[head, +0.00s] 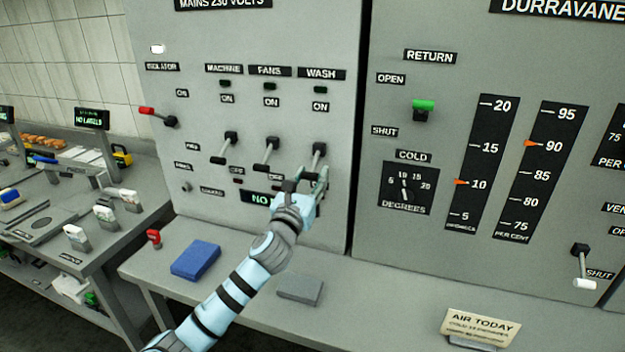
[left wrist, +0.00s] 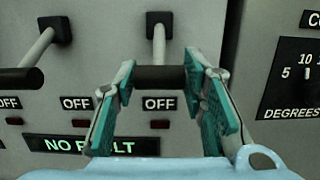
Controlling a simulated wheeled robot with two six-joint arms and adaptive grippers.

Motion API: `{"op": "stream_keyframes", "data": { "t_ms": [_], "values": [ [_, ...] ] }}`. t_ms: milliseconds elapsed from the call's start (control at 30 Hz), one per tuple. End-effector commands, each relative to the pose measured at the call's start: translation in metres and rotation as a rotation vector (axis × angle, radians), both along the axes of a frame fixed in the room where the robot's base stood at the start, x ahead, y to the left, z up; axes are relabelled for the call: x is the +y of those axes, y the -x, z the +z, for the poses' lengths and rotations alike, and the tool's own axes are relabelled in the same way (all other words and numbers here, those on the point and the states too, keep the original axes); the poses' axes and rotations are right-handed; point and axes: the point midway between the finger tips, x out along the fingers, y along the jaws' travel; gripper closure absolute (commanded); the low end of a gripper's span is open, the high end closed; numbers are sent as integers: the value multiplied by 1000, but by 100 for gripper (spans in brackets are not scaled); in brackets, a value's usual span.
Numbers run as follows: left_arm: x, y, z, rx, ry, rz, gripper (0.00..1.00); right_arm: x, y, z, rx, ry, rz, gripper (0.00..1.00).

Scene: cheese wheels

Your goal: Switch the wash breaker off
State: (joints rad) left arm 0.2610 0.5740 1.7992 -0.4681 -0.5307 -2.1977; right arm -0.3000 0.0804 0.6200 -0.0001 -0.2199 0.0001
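The wash breaker (head: 319,150) is the rightmost of three levers on the grey panel, under the WASH label (head: 322,74). In the left wrist view its pale stem ends in a dark crossbar handle (left wrist: 160,78). My left gripper (head: 308,185) is at this lever, its teal-padded fingers (left wrist: 160,84) on either side of the crossbar and seeming to touch both ends. The lever sticks out from the panel, angled much like its neighbours. My right gripper is not in view.
The fans lever (head: 268,153) and machine lever (head: 225,148) stand close to the left. A red-tipped isolator lever (head: 158,116) is farther left. The cold dial (head: 408,187) is on the right panel.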

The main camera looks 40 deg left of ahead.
Motion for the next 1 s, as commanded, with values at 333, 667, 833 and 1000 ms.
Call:
{"op": "stream_keyframes", "data": {
  "t_ms": [333,667,833,1000],
  "values": [
    [0,1,1,-1,-1,0,48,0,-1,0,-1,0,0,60],
    [-23,64,-12,4,-4,-2,48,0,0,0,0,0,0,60],
    [-36,99,-18,2,-4,-1,48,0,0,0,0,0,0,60],
    [-39,111,-19,-2,-2,-1,48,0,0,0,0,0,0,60]
  ]
}}
